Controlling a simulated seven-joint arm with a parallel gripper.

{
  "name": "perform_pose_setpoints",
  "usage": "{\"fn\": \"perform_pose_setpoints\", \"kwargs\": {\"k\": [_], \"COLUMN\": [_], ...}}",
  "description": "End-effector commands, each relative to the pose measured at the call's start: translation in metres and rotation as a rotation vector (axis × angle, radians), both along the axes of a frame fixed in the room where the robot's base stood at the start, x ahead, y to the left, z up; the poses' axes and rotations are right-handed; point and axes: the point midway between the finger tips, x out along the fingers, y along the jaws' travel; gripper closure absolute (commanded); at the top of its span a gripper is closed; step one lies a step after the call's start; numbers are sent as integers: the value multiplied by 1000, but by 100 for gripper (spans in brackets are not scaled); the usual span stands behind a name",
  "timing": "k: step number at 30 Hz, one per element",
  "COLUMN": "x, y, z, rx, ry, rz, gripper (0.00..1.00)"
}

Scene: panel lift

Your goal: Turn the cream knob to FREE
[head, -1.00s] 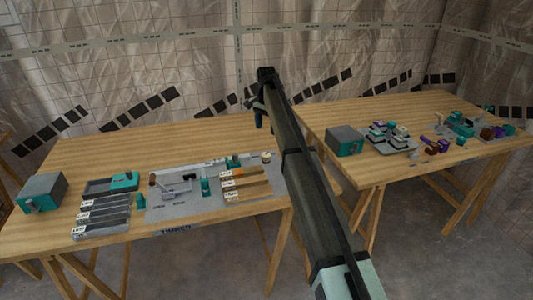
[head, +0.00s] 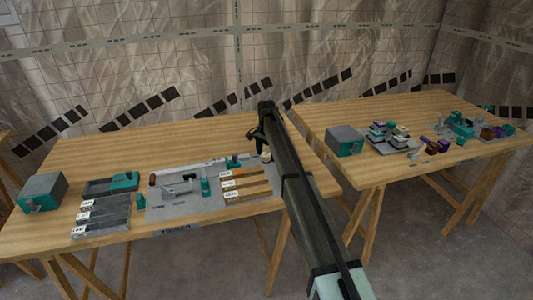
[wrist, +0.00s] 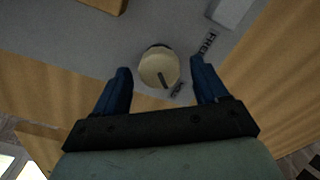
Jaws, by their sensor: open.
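The cream knob (wrist: 157,66) is round with a dark pointer line on its top, on a grey panel (wrist: 75,45). The pointer is angled toward the lower right, toward a small label (wrist: 177,89) whose text is hard to read. The FREE label (wrist: 209,41) lies to the upper right of the knob. My gripper (wrist: 160,68) is open, its blue fingers on either side of the knob with gaps visible; their exact height over it is unclear. In the head view, my gripper (head: 261,143) is just above the knob (head: 266,156) at the panel's back right corner.
Orange-brown strips (head: 246,185) with white labels lie on the panel near the knob. A teal-grey box (head: 43,192) stands far left. A second table (head: 420,110) with parts is right.

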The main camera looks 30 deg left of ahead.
Motion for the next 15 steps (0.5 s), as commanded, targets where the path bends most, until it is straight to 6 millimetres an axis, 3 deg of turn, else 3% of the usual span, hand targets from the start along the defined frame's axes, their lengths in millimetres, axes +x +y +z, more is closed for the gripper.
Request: {"fn": "perform_pose_setpoints", "kwargs": {"k": [9,15], "x": [0,0], "y": [0,0], "z": [-2,-2], "rx": [0,0], "ry": [0,0], "rz": [0,0], "gripper": [27,46]}}
